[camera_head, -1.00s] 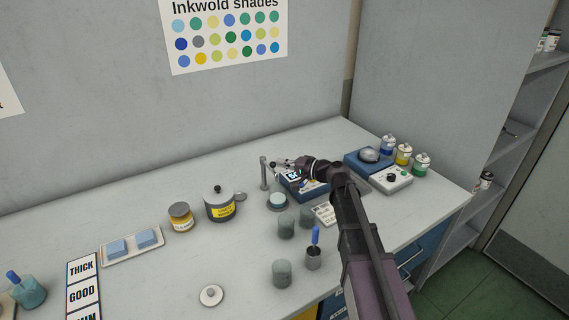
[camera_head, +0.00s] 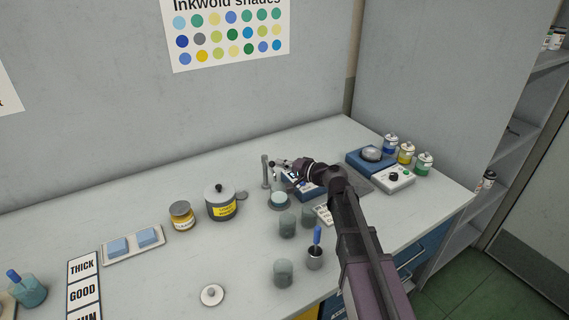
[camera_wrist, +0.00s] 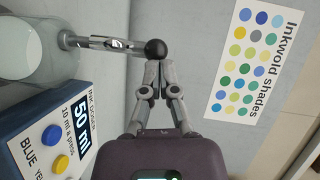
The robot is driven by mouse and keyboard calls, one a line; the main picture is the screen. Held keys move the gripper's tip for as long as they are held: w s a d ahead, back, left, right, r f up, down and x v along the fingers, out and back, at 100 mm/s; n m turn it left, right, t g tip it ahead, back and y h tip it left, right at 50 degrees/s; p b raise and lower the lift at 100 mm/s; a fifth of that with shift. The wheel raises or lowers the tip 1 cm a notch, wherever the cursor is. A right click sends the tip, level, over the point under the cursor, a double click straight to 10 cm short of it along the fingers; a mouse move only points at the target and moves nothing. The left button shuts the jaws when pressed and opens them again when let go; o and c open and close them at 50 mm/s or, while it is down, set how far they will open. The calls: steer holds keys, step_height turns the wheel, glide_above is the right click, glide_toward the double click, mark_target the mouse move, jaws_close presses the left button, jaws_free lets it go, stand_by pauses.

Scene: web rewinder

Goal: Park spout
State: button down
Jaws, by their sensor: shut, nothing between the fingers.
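The dispenser is a blue box (camera_head: 308,190) with a 50 ml display, blue and yellow buttons in the wrist view (camera_wrist: 45,140). A slim grey rod (camera_wrist: 100,43) ends in a black ball knob (camera_wrist: 155,48) in the wrist view; I take it as part of the spout. The rod's other end meets or passes a clear round vessel (camera_wrist: 35,50). A grey post (camera_head: 265,172) stands left of the box. My gripper (camera_wrist: 157,66) is shut and empty, its tips at the knob's edge, touching or nearly so. My gripper (camera_head: 281,164) hides much of the spout in the head view.
Glass beakers (camera_head: 287,224) and a dark cup with a blue-handled tool (camera_head: 315,257) stand in front. A lidded pot (camera_head: 221,202) is to the left.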

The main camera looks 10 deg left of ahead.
steer(key=shift+s+a, duration=0.5)
steer(key=shift+a, duration=0.05)
steer(key=shift+s+a, duration=0.35)
steer(key=shift+a, duration=0.4)
steer(key=p, duration=0.2)
glide_toward(273, 166)
steer(key=s, duration=0.1)
steer(key=s+d+r, duration=0.1)
steer(key=s+d, duration=0.1)
steer(key=s, duration=0.1)
steer(key=shift+r, duration=0.25)
steer(key=shift+w, duration=0.2)
